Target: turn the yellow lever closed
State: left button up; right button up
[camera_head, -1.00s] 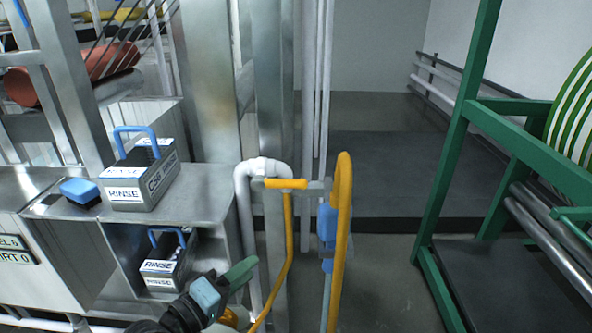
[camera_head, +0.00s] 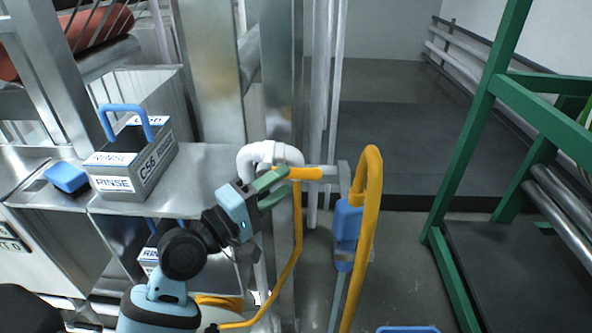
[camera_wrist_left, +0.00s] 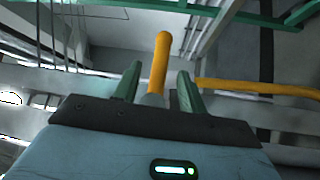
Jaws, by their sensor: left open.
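The yellow lever (camera_head: 305,173) lies level at the top of the white pipe bend (camera_head: 268,156), in the middle of the head view. My left gripper (camera_head: 285,184) is at the lever's left end, with its green fingers apart. In the left wrist view the yellow lever (camera_wrist_left: 160,62) shows between the two fingers (camera_wrist_left: 158,76) of the open gripper, with gaps on both sides. I cannot tell whether either finger touches it. My right gripper is not in view.
A yellow hose (camera_head: 365,235) with a blue spray handle (camera_head: 347,222) hangs just right of the lever. Grey RINSE boxes (camera_head: 133,172) and a blue block (camera_head: 66,177) are on the steel shelf to the left. A green frame (camera_head: 470,130) stands at right. Open floor lies between.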

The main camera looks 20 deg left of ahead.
aim_at(290, 178)
pick_arm(q)
jog(key=shift+x, duration=2.5)
grip_shut()
